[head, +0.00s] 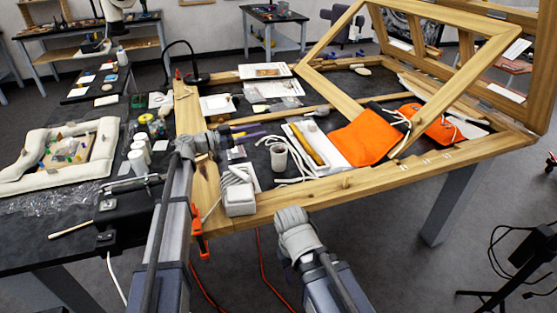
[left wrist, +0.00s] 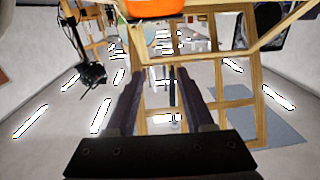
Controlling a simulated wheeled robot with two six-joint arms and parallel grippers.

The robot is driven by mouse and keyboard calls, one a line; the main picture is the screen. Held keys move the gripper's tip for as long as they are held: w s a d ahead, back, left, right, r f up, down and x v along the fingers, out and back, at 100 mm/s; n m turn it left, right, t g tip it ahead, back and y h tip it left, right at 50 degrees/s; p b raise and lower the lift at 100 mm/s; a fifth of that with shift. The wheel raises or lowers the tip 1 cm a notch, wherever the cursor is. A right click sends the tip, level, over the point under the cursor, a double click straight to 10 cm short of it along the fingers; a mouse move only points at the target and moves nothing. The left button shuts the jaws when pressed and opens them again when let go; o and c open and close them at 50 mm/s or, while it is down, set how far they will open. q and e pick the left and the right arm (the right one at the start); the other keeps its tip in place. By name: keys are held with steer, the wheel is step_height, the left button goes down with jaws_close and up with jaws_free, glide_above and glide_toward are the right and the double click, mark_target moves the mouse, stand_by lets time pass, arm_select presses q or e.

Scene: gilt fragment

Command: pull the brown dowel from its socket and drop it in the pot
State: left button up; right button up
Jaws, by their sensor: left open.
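My left gripper (head: 254,132) reaches in from the left over the wooden frame table, its dark fingers pointing right. It is open, and the left wrist view (left wrist: 160,76) shows its two fingers apart with nothing between them. A pale grey pot (head: 279,157) stands upright on the dark surface, below and to the right of the fingers in the head view. A white block (head: 239,199) sits on the front wooden rail. I cannot make out the brown dowel or its socket for certain. My right arm shows at the bottom, but its fingers do not.
A golden-brown strip (head: 309,145) lies on a white tray right of the pot. A padded tray (head: 34,178) and white bottles (head: 138,163) stand on the left table.

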arm_select(q)
steer(key=shift+s+a, duration=0.3)
steer(key=shift+a, duration=0.35)
steer(key=shift+r, duration=0.15)
